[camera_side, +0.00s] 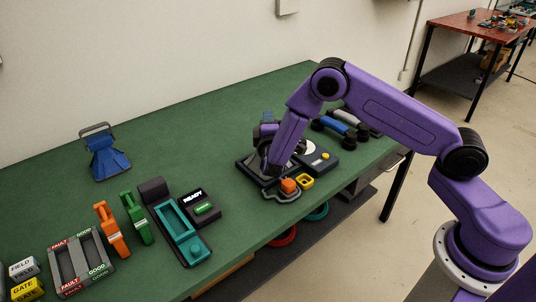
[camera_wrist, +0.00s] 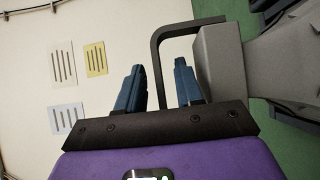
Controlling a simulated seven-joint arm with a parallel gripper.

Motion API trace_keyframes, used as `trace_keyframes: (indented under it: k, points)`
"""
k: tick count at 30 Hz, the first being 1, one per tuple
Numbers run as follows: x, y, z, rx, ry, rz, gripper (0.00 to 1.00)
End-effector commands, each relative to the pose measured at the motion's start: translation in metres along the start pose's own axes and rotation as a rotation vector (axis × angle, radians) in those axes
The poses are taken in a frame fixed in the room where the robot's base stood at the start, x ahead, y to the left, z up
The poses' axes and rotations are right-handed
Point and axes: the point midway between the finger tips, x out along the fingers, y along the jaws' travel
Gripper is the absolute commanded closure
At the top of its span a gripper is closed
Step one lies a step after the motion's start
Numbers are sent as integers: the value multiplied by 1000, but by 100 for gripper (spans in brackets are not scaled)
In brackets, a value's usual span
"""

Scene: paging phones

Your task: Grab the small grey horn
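The grey horn (camera_wrist: 222,62) shows close up in the wrist view, with a blocky body and a wider flared part at the right. A dark bent bracket (camera_wrist: 156,72) reaches from it to the left. My gripper (camera_wrist: 160,78) is open, its two dark blue fingers apart. The bracket's bar appears in the gap between them, closer to the left finger; I cannot tell whether they touch. In the side view my forearm hides most of the gripper, and I cannot make out the grey horn. A blue horn (camera_side: 106,160) with a bracket stands at the far left of the bench.
On the green bench (camera_side: 220,120) are a dark-based phone set (camera_side: 318,160), handsets (camera_side: 335,128), a teal cradle (camera_side: 180,230), orange and green upright pieces (camera_side: 112,230), and a fault/good tray (camera_side: 78,262). Green surface lies clear between the blue horn and my arm.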

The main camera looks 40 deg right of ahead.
Motion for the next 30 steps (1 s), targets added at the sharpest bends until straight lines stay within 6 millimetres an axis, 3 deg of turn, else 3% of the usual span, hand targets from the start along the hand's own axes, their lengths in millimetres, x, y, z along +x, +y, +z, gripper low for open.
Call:
trace_keyframes:
  k: [5, 8, 30]
  points:
    - [0, 0, 0, 0, 0, 0, 67]
    - [0, 0, 0, 0, -1, 0, 100]
    - [-1, 0, 0, 0, 0, 0, 100]
